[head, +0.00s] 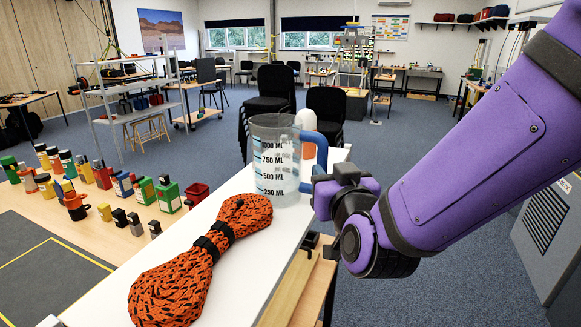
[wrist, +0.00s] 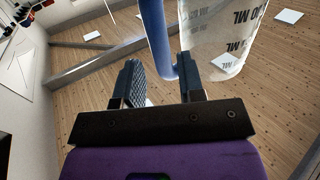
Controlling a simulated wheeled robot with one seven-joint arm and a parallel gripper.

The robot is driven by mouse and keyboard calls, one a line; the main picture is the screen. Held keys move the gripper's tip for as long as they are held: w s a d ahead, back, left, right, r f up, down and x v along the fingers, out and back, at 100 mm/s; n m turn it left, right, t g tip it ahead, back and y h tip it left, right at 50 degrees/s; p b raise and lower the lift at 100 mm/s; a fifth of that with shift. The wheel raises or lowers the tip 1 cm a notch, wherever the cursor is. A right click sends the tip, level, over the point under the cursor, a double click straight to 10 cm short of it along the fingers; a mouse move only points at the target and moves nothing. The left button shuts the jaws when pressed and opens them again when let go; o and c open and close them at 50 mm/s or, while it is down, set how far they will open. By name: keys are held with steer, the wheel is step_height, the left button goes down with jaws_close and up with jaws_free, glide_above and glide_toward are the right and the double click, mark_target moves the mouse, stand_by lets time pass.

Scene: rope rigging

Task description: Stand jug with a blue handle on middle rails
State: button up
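The clear jug (head: 275,160) with millilitre marks stands upright on the white bench top (head: 165,246) in the head view. Its blue handle (head: 321,150) points right, toward my gripper (head: 322,192). In the wrist view my gripper (wrist: 160,80) has its two fingers apart, and the lower end of the blue handle (wrist: 158,40) shows between or just beyond the fingertips. Contact with the handle cannot be told. The jug body (wrist: 222,40) is beside the right finger. A grey rack (head: 118,122) with several levels stands at the back left; which level is the middle rails is unclear.
An orange and black rope bundle (head: 185,268) lies on the bench in front of the jug. Several bottles and small containers (head: 168,194) crowd the wooden table at left. Black chairs (head: 271,88) stand behind. Open carpet lies beyond.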

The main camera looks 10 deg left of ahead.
steer(key=shift+x, duration=0.8)
steer(key=shift+f+x, duration=0.2)
steer(key=shift+x, duration=0.7)
steer(key=shift+f+x, duration=0.15)
steer(key=shift+x, duration=0.7)
steer(key=shift+f+x, duration=0.2)
steer(key=shift+x, duration=0.7)
jaws_close()
